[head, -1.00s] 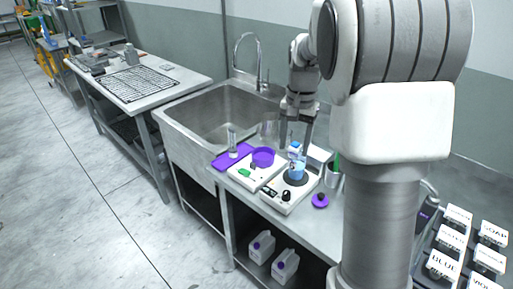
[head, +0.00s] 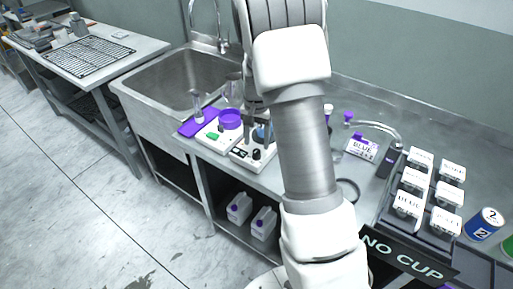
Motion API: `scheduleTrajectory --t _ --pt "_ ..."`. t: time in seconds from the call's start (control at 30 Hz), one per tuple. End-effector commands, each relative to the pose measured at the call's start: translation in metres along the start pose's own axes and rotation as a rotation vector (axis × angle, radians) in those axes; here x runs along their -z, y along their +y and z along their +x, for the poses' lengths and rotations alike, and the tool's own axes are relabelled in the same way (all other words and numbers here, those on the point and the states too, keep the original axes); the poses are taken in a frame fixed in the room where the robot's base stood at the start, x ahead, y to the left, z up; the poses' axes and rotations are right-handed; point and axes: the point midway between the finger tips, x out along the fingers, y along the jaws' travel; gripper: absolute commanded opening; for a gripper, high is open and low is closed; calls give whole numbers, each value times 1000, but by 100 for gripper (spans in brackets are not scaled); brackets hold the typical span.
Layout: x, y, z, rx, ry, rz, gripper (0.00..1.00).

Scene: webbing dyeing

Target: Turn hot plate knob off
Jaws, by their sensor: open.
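The white hot plate (head: 241,156) stands on the steel counter, right of the sink. Its black knob (head: 257,155) is on the front panel. My gripper (head: 258,127) is open and pointed down over the back of the hot plate, above and behind the knob; I see no contact with the knob. A vessel with blue liquid (head: 260,134) shows partly between the fingers; whether they touch it I cannot tell. My arm hides the right part of the hot plate.
A white scale with a purple dish (head: 229,118) and a purple tray (head: 194,128) are left of the hot plate. A glass flask (head: 234,92) stands behind. A rack of labelled white-topped containers (head: 412,181) is at right. The sink (head: 185,80) is at left.

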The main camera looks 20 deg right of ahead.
Motion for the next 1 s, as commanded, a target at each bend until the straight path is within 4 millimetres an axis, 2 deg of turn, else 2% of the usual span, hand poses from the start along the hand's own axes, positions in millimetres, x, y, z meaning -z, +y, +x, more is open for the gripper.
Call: scheduleTrajectory --t 0.03,0.2,0.6,0.93,1.0 --pt "-1 1 10 -2 -3 1 62" --pt "0 0 29 0 -2 1 62" --pt "0 0 36 1 0 1 62" --pt "0 0 36 1 0 1 2" --pt "0 0 36 1 0 1 0"
